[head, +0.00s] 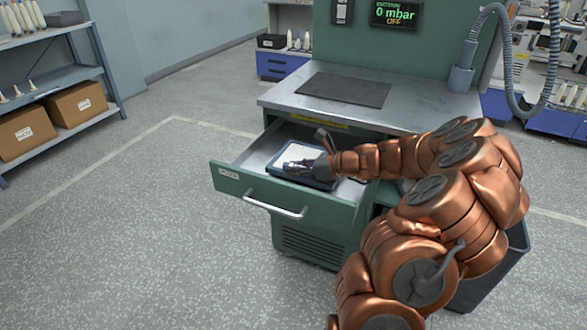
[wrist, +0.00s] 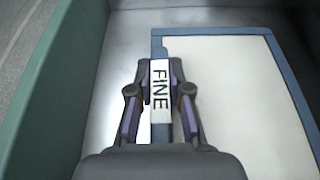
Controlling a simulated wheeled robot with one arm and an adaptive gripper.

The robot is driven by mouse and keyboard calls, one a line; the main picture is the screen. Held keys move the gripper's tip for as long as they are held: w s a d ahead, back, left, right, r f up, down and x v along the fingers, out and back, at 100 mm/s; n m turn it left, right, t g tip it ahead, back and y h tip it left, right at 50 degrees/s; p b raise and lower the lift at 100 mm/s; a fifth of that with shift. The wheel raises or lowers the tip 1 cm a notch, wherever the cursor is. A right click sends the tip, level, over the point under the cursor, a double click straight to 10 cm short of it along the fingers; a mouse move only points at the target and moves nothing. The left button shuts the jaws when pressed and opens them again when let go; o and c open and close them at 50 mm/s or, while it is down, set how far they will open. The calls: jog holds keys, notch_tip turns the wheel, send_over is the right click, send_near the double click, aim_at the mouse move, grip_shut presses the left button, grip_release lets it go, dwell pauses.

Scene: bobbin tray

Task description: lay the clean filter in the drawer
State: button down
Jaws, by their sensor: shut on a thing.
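The filter (head: 281,157) is a flat white panel in a blue frame, inside the open green drawer (head: 240,190). In the wrist view the filter (wrist: 235,85) lies flat over the grey drawer floor, near the green drawer wall (wrist: 62,85). My gripper (head: 298,164) reaches into the drawer from the right. In the wrist view my gripper (wrist: 160,92) is shut on the filter's white tab marked FINE (wrist: 160,88), at the frame's edge. I cannot tell whether the filter rests fully on the drawer floor. My gripper hides part of it.
The drawer sits under a metal bench top (head: 420,110) with a dark mat (head: 345,89). A grey hose (head: 508,95) hangs at the right, and a display (head: 394,14) reads 0 mbar, OFF. A dark bin (head: 490,275) stands at the lower right. Floor at the left is clear.

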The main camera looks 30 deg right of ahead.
jog(key=shift+w+d+f, duration=0.2)
jog(key=shift+w+f, duration=0.45)
jog(key=shift+w, duration=0.3)
jog(key=c, duration=1.1)
grip_release()
jog(key=shift+s+d+r, duration=0.25)
jog(key=shift+s+r, duration=0.05)
jog(key=shift+s, duration=0.1)
jog(key=p+v, duration=0.1)
jog(key=v, duration=1)
jog(key=shift+a+f, duration=0.1)
